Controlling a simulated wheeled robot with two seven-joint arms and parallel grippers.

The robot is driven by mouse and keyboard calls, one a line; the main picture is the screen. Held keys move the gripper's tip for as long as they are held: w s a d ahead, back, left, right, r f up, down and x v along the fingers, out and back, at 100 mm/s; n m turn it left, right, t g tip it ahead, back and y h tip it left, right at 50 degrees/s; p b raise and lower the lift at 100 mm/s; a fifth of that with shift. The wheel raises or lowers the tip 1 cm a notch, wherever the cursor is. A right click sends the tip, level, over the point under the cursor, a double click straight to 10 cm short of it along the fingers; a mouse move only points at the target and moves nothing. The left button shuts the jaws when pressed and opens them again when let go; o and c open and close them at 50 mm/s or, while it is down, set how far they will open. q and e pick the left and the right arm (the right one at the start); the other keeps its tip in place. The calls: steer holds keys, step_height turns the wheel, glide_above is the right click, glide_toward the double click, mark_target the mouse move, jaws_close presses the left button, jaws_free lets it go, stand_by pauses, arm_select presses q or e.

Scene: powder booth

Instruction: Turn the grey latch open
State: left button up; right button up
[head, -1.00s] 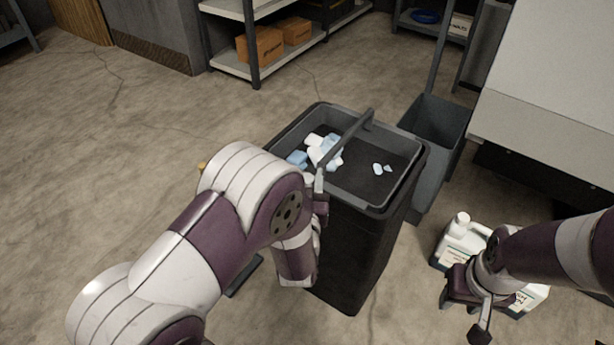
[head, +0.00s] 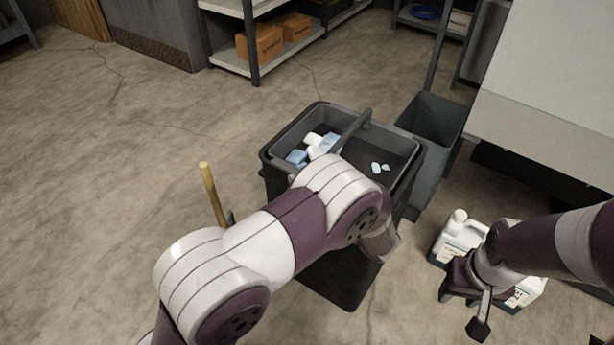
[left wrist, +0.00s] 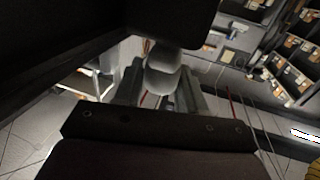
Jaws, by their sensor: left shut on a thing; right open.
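In the left wrist view, a pale grey rounded piece (left wrist: 162,75), which looks like the grey latch, sits between the fingers of my left gripper (left wrist: 160,95). That gripper is shut on it. Dark surfaces at the top and left hide what it is fixed to. In the head view my left arm crosses in front of the black bin (head: 335,280) and hides the left gripper and the latch. My right gripper (head: 462,308) is open and empty, low at the right, in front of a white jug (head: 458,236).
A grey tray (head: 400,152) with a bar handle (head: 345,135) and white and blue pieces sits in the bin's top. A grey bin (head: 438,120) stands behind it. A wooden stick (head: 211,193) rises left of my arm. A light cabinet (head: 555,90) borders the right; left floor is clear.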

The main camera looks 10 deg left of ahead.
arm_select(q)
steer(key=shift+n+g+y, duration=0.3)
steer(key=shift+n+g, duration=0.2)
arm_select(e)
steer(key=shift+r, duration=0.1)
arm_select(q)
steer(key=o, duration=0.9)
